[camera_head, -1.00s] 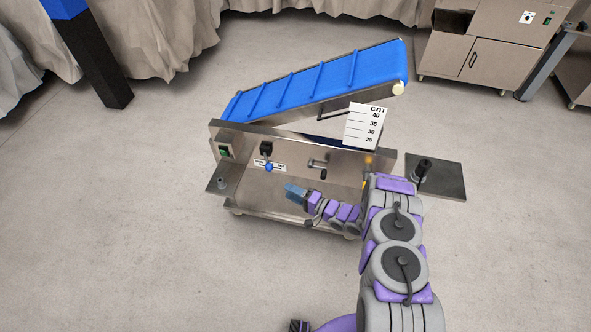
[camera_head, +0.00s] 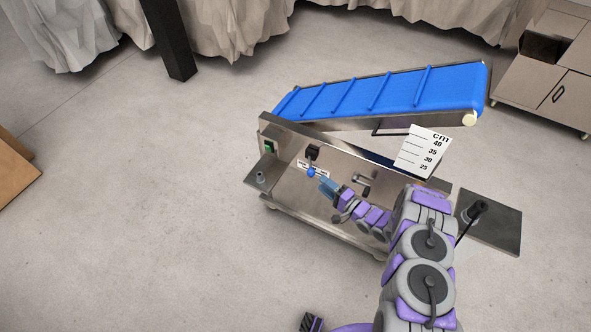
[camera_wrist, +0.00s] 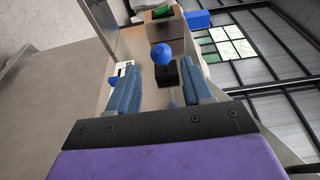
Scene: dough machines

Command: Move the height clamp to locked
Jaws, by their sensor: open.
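A lever with a blue ball knob (camera_head: 311,172) hangs from a black block (camera_head: 313,151) on the steel front panel, over a white label strip. It looks like the height clamp, but the label is too small to read. My gripper (camera_head: 327,187) is just to the lower right of the knob, pointing at it. In the wrist view the blue knob (camera_wrist: 162,52) and its black mount (camera_wrist: 166,76) appear between the two open blue fingers (camera_wrist: 160,67). The fingers look apart from the knob, and nothing is held.
The machine has a sloping blue conveyor belt (camera_head: 390,93) and a white cm scale (camera_head: 422,150). A metal handle (camera_head: 364,184) sits right of the knob, close to my arm. A green switch (camera_head: 269,147) is at the panel's left.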

